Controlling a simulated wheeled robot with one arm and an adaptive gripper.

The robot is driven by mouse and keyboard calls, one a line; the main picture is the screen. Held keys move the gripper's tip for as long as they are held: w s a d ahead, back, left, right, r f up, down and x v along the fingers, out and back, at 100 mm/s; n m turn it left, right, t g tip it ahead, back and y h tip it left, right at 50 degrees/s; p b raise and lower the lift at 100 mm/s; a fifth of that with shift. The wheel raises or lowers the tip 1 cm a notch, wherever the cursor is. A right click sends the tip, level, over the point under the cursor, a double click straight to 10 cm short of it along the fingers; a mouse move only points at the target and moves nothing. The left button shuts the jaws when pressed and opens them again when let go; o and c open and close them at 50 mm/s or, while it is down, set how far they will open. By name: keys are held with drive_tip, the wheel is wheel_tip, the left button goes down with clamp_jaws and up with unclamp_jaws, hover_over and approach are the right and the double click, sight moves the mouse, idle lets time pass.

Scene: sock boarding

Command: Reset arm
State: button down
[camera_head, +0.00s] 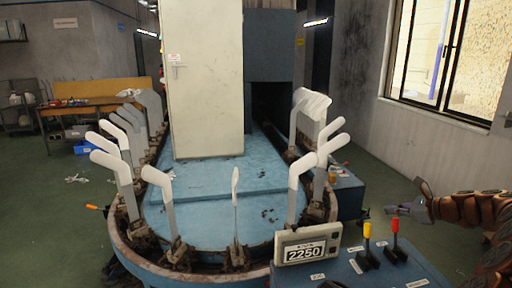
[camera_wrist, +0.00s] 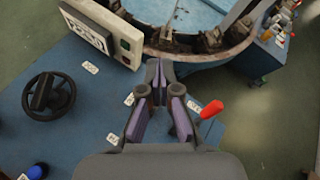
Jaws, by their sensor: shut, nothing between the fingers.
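My gripper (camera_head: 408,208) is at the right of the head view, to the right of the red-handled lever (camera_head: 395,238) and above the floor beside the control panel. In the wrist view, my gripper (camera_wrist: 158,72) points toward the rim of the machine, over the blue control panel (camera_wrist: 60,125). Its fingers are together with nothing between them. The red lever (camera_wrist: 209,110) shows just right of the fingers in the wrist view. A yellow-handled lever (camera_head: 367,240) stands left of the red one in the head view.
The sock-boarding machine's oval track (camera_head: 180,276) carries several upright pale foot-shaped boards (camera_head: 160,200) around a blue deck (camera_head: 215,188). A display box (camera_head: 308,246) reads 2250. A black handwheel (camera_wrist: 48,94) and a blue knob (camera_wrist: 37,171) are on the panel. Green floor (camera_head: 385,178) is open toward the window wall.

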drive_tip(key=s+a+r+n+g+y, duration=0.1)
drive_tip(key=s+a+r+n+g, duration=0.15)
drive_tip(key=a, duration=0.65)
drive_tip(key=s+a+r+n+g+y, duration=0.15)
drive_tip(key=a+n, duration=0.25)
drive_tip(key=a, duration=0.4)
drive_tip(key=s+a+n+g+h, duration=0.2)
drive_tip(key=s+a+n+g, duration=0.35)
drive_tip(key=s+a, duration=0.7)
drive_tip(key=s+a+f+n+g+h, duration=0.1)
drive_tip(key=s+a+n+h, duration=0.2)
drive_tip(key=s, duration=0.5)
drive_tip(key=s+a+f+n+h, duration=0.1)
drive_tip(key=s+a+f+n, duration=0.1)
drive_tip(key=s+n, duration=0.5)
drive_tip(key=s+d+f+n+h, duration=0.2)
drive_tip(key=s, duration=0.6)
drive_tip(key=s+d+f+n+g+h, duration=0.1)
drive_tip(key=s+d+f, duration=0.1)
drive_tip(key=s, duration=0.6)
drive_tip(key=shift+d+n+h, duration=0.35)
drive_tip(key=shift+d+n, duration=0.05)
drive_tip(key=shift+d, duration=0.35)
